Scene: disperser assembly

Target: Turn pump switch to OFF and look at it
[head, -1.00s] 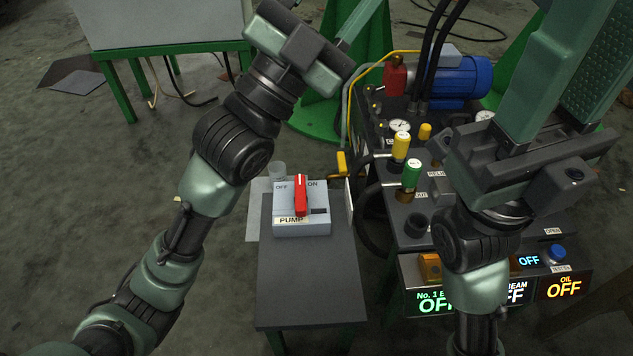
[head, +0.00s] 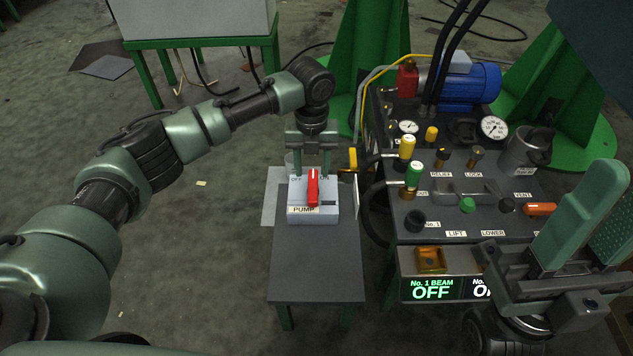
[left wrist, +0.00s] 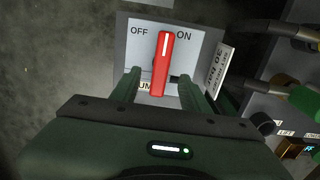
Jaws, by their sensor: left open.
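The pump switch box (head: 326,214) is light grey with a PUMP label, on the small dark table. Its red lever (head: 312,187) stands nearly upright between the OFF and ON marks; in the left wrist view the lever (left wrist: 162,62) leans slightly toward ON. My left gripper (head: 312,168) is open above the box's far side, in front of part of the marks. My right gripper (head: 620,192) is open and empty at the right.
The dark table (head: 317,262) has bare room in front of the box. The control console (head: 463,221) with valves, gauges and lit displays stands close on the right, partly behind my right gripper. A yellow-handled valve (head: 350,160) sits near the box's right side.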

